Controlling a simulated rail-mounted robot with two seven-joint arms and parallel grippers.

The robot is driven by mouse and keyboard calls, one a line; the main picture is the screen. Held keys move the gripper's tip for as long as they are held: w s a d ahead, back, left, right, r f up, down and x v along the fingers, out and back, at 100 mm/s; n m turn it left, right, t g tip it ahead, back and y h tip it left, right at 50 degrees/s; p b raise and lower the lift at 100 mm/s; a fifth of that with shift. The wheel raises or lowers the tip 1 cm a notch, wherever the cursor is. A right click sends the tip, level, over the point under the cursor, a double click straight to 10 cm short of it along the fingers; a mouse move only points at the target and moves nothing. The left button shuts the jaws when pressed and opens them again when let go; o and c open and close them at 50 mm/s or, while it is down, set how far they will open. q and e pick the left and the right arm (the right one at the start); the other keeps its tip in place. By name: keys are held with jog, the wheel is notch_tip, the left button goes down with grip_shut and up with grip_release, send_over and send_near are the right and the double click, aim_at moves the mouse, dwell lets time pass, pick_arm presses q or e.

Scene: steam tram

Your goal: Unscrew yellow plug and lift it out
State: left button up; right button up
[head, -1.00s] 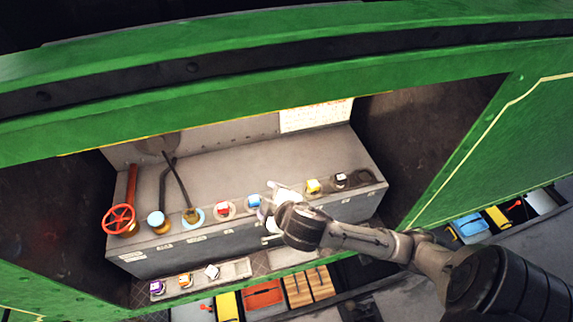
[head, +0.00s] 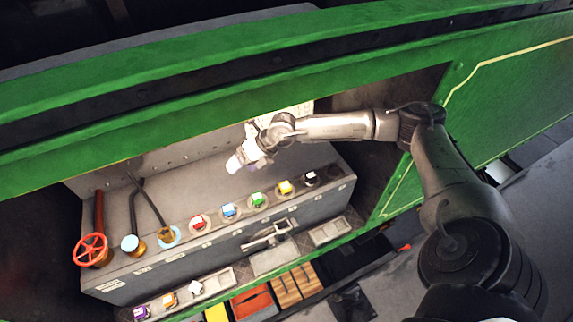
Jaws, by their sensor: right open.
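The yellow plug (head: 286,187) sits in its round socket on the top of the grey bench (head: 130,213), near the bench's right end. It stands between a green plug (head: 258,199) and a black plug (head: 311,178). My right gripper (head: 236,163) is open and empty. It is raised above the bench, behind and to the left of the yellow plug, clear of all the plugs. My left gripper does not show.
Blue (head: 228,210) and red (head: 198,222) plugs stand further left in the row. A red valve wheel (head: 91,250) and two dark levers are at the left end. The green frame (head: 250,110) borders the opening above.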

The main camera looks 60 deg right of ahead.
jog(key=s+d+f+g+h, duration=0.3)
jog(key=s+d+f, duration=0.1)
jog(key=d, duration=0.1)
jog(key=m+g+h, duration=0.3)
jog(key=g, duration=0.1)
send_over(287, 188)
jog(key=f, duration=0.2)
notch_tip(287, 188, down, 5)
jog(key=shift+a+r, duration=0.1)
jog(key=shift+r, duration=0.05)
notch_tip(287, 188, down, 7)
jog(key=b, duration=0.4)
jog(key=shift+r, duration=0.1)
jog(key=shift+f+b, duration=0.5)
jog(key=shift+f, duration=0.4)
